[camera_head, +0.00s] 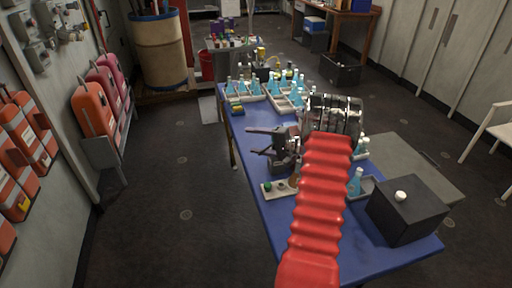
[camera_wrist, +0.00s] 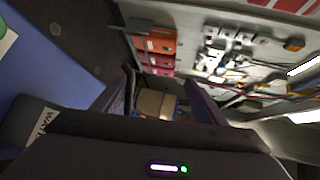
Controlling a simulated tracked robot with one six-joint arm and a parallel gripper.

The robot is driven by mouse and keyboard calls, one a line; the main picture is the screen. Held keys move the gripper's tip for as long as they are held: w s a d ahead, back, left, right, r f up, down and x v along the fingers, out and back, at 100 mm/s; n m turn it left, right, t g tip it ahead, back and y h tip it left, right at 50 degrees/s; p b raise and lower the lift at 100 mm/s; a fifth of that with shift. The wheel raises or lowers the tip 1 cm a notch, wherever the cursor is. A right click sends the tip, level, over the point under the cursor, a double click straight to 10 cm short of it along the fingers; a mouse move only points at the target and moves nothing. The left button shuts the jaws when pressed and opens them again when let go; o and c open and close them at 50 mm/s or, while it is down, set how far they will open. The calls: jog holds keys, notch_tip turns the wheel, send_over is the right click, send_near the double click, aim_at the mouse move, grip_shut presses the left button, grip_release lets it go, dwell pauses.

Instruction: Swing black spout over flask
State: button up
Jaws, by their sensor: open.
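Several blue flasks stand in white trays on the blue table; one group is at the far left (camera_head: 255,86), another at the far middle (camera_head: 298,97). A single blue flask (camera_head: 355,183) stands near the right edge beside my red-sleeved arm. My gripper (camera_head: 254,142) is open and empty above the left side of the table, its fingers pointing left. In the wrist view its two dark fingers (camera_wrist: 163,92) are spread with nothing between them. I cannot clearly make out the black spout; my arm hides part of the table.
A black box (camera_head: 403,216) with a white knob stands at the table's front right. A tray with a green item (camera_head: 267,187) lies below my gripper. Orange cases (camera_head: 95,108) line the left wall, and a barrel (camera_head: 160,47) stands behind. Floor left of the table is clear.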

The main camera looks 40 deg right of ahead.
jog(key=o, duration=0.9)
jog(key=r, duration=0.5)
jog(key=shift+w+d+r, duration=0.2)
jog(key=shift+d+r, duration=0.05)
jog(key=shift+r, duration=0.05)
jog(key=shift+w+r, duration=0.1)
jog(key=shift+r, duration=0.25)
jog(key=shift+s+f, duration=1.1)
jog(key=shift+f, duration=0.15)
jog(key=d+v, duration=0.1)
jog(key=v, duration=1)
jog(key=shift+d, duration=0.4)
jog(key=shift+s+r, duration=0.1)
jog(key=shift+s, duration=0.2)
jog(key=c, duration=0.8)
jog(key=shift+s+d, duration=0.1)
jog(key=shift+s, duration=0.1)
jog(key=c, duration=0.6)
jog(key=shift+f+v, duration=0.25)
jog(key=shift+v, duration=1)
jog(key=shift+c, duration=0.2)
